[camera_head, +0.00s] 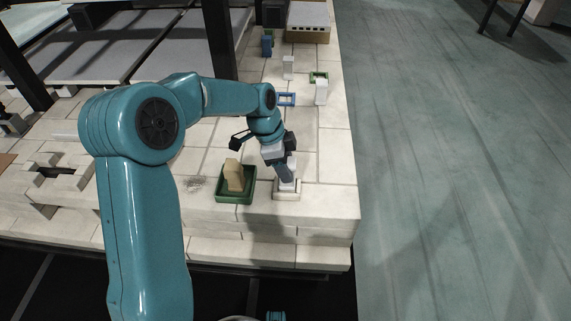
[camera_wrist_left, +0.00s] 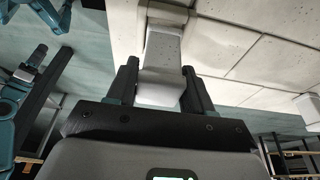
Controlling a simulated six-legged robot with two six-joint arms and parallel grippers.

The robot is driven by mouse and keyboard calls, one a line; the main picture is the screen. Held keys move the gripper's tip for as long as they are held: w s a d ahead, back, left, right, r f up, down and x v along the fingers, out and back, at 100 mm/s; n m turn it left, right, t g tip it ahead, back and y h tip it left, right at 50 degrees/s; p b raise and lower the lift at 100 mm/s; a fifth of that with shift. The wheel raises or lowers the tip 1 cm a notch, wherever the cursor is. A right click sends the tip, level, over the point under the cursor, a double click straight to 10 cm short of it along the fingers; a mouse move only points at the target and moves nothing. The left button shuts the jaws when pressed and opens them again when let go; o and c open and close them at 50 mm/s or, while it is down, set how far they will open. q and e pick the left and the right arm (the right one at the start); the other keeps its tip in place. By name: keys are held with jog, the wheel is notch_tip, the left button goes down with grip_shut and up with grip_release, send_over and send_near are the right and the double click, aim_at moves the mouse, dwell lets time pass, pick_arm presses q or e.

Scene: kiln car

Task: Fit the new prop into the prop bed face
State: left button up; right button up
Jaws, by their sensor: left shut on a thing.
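My left gripper (camera_head: 287,172) is shut on a pale, whitish upright prop (camera_head: 291,184) near the front edge of the brick car top. The prop also shows between the two dark fingers in the left wrist view (camera_wrist_left: 162,62). The prop's lower end is at a white square bed (camera_head: 287,195), whose rim shows around it. In the left wrist view a white piece (camera_wrist_left: 166,13) lies at the prop's far end. I cannot tell how deep the prop sits, as the fingers hide part of it. My right gripper is not in view.
A green tray (camera_head: 236,198) with a tan block (camera_head: 233,174) stands just left of the bed. Further back are pale blocks (camera_head: 321,92), a blue frame (camera_head: 287,99) and a green frame (camera_head: 319,75). A dark post (camera_head: 219,40) rises behind.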

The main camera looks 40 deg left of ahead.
pick_arm(q)
jog(key=shift+f+b, duration=0.55)
jog(key=shift+f, duration=0.3)
jog(key=shift+r, duration=0.1)
jog(key=o, duration=1.4)
jog(key=shift+r, duration=0.1)
jog(key=p+v, duration=0.5)
jog(key=v, duration=0.3)
jog(key=shift+p, duration=0.35)
dwell(0.5)
